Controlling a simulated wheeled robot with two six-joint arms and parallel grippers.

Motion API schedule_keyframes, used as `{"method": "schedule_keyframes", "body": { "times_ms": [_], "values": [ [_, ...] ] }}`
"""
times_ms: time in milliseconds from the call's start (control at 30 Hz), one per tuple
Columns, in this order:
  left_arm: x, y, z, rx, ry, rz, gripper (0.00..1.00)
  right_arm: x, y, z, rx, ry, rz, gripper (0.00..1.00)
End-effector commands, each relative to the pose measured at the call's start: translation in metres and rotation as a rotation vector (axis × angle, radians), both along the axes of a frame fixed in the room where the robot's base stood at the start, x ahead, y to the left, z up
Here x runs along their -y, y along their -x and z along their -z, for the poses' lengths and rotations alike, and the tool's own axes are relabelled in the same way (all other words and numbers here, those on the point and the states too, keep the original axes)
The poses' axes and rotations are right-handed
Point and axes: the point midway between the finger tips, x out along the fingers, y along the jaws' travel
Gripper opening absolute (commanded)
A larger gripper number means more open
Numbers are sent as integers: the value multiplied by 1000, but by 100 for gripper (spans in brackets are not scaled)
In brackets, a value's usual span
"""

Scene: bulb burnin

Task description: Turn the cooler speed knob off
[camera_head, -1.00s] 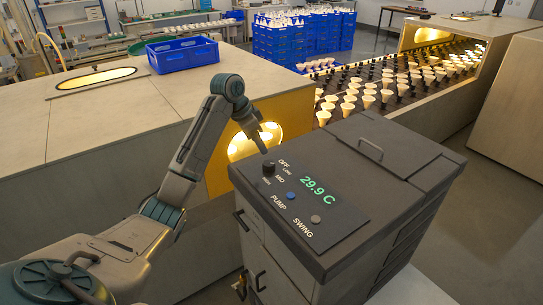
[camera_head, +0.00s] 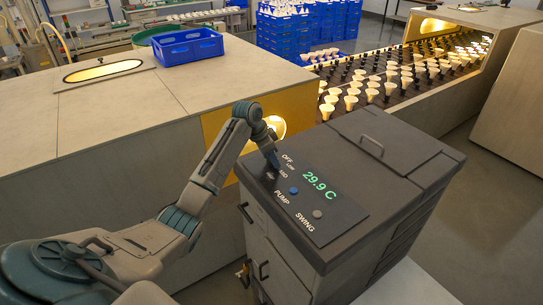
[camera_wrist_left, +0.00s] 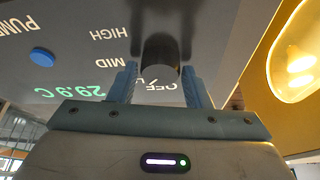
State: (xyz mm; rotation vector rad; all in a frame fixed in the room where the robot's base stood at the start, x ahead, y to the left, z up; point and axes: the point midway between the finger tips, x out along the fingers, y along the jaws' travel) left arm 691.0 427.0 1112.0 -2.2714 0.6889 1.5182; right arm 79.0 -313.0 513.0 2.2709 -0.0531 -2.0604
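The grey cooler (camera_head: 350,215) has a top panel with a green 29.9 C display (camera_head: 320,184) and a dark speed knob marked OFF, LOW, MID and HIGH. My left gripper (camera_head: 275,164) is down at the knob in the head view and mostly hides it. In the left wrist view the dark round knob (camera_wrist_left: 160,58) sits between the two blue fingers of my left gripper (camera_wrist_left: 160,85). A gap shows on each side of the knob, so the fingers are open around it. The pointer's setting cannot be made out. My right gripper is not in view.
A blue PUMP button (camera_head: 293,190) and a grey SWING button (camera_head: 317,214) are close to the knob. A large bench (camera_head: 120,105) with a blue crate (camera_head: 188,46) stands to the left. A rack of bulbs (camera_head: 400,80) is behind the cooler.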

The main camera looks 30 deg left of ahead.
Motion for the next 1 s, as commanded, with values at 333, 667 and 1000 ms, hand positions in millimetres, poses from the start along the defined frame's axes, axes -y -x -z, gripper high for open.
{"method": "schedule_keyframes", "body": {
  "times_ms": [333,667,1000],
  "values": [
    [0,0,-1,0,-1,-9,15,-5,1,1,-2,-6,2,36],
    [1,0,-1,1,1,-152,15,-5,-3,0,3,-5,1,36],
    [3,0,-1,3,1,-439,15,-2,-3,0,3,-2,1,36]
  ]
}}
